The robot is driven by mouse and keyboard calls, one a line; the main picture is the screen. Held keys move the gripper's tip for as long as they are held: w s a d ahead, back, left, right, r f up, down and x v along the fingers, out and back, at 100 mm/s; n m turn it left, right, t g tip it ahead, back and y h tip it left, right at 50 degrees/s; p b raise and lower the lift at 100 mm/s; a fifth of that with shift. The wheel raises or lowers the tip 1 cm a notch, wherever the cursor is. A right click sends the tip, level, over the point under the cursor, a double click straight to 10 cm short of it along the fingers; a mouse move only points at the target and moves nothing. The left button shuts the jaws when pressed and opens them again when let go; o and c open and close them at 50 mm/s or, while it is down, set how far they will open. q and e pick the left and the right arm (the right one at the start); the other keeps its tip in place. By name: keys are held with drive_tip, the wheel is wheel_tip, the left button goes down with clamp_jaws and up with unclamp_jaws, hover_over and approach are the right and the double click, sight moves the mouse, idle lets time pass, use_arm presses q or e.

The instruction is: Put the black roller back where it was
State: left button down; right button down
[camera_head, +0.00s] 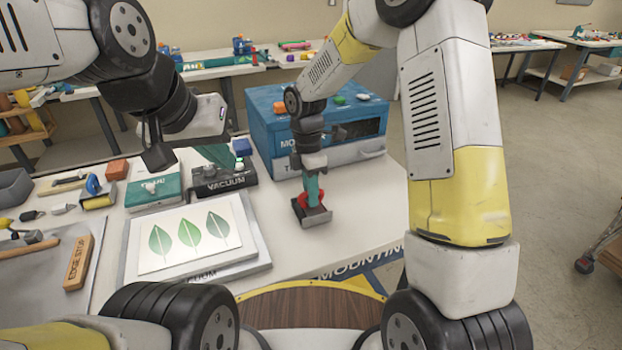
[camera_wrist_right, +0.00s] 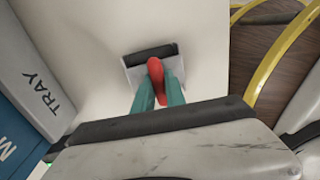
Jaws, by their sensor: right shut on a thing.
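The black roller (camera_head: 315,215) has a red handle and a grey frame around its dark cylinder. My right gripper (camera_head: 312,188) is shut on the red handle, with its teal fingers on either side. In the right wrist view, the black roller (camera_wrist_right: 150,54) shows beyond the fingertips (camera_wrist_right: 158,92), over the pale tabletop. The roller is at or just above the table, in front of the blue tray unit; I cannot tell whether it touches. My left gripper (camera_head: 178,140) hangs above the left part of the table, holding nothing visible; its finger gap is unclear.
The blue unit (camera_head: 262,128) with coloured buttons stands behind the roller. A vacuum board (camera_head: 258,262) with a leaf print lies to its left. A black vacuum box (camera_head: 222,182), a green box (camera_head: 152,192) and a wooden edge stop (camera_head: 78,263) are further left. The table right of the roller is clear.

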drive_tip(key=shift+s+f, duration=0.15)
drive_tip(key=shift+f, duration=0.55)
drive_tip(key=c, duration=1.4)
unclamp_jaws()
drive_tip(key=shift+d+f, duration=0.1)
drive_tip(key=shift+o, duration=0.2)
wheel_tip(320, 180, up, 13)
drive_tip(key=w, duration=0.2)
drive_tip(key=s+d+r+m+t+y, duration=0.2)
drive_tip(key=s+d+r+m+t, duration=0.2)
drive_tip(key=s+d+r+m, duration=0.6)
drive_tip(key=s+d+r+m+t, duration=0.1)
drive_tip(key=s+d+m+t, duration=0.2)
drive_tip(key=s+m, duration=0.7)
drive_tip(key=shift+d+r+m+t+y, duration=0.3)
drive_tip(key=shift+d+m+y, duration=0.15)
drive_tip(key=shift+m, duration=0.45)
